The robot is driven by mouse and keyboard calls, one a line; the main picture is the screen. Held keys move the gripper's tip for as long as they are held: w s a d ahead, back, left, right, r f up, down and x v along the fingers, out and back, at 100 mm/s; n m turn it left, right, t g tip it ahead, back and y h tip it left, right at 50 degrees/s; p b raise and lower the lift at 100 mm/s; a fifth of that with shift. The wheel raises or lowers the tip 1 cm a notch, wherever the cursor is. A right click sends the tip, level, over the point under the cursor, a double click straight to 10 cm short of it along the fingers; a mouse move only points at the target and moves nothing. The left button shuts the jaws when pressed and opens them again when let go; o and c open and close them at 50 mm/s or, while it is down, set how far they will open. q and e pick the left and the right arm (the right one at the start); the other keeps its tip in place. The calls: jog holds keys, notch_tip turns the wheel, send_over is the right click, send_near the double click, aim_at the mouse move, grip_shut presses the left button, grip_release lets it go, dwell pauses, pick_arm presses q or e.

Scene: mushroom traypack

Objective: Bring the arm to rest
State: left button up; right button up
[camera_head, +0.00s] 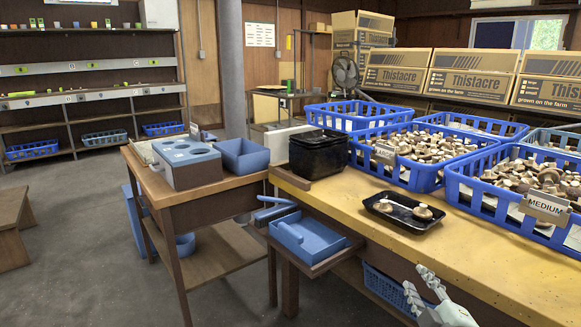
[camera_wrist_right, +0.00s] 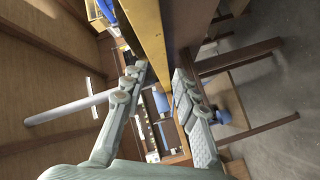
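My right gripper (camera_head: 419,281) is at the bottom right of the head view, in front of the yellow-topped table (camera_head: 490,255) and apart from it. Its two fingers are spread with nothing between them. The right wrist view shows the same open gripper (camera_wrist_right: 160,76), with the table edge beyond the fingertips. My left gripper is not in view. A black tray (camera_head: 391,223) with a few mushrooms (camera_head: 423,212) lies on the table, farther back and clear of the right gripper.
Blue crates of mushrooms labelled LARGE (camera_head: 423,177) and MEDIUM (camera_head: 482,200) stand along the table. A stack of black trays (camera_head: 318,155) stands at its left end. A side table (camera_head: 222,184) holds a grey block with round holes. A blue tray (camera_head: 322,243) sits on a lower shelf.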

jog(key=s+d+f+m+g+h, duration=0.2)
jog(key=s+f+m+g, duration=0.3)
jog(key=f, duration=0.7)
jog(key=s+f+m+g, duration=0.2)
jog(key=s+f+g, duration=0.2)
jog(key=s+f, duration=0.4)
jog(key=s+a+f+m+g+y, duration=0.1)
jog(key=s+f+m+g, duration=0.2)
jog(key=s+f, duration=0.6)
jog(key=s+g, duration=0.1)
jog(key=s, duration=0.4)
jog(key=shift+s+a+g, duration=0.2)
jog(key=shift+g, duration=0.1)
jog(key=shift+w, duration=0.1)
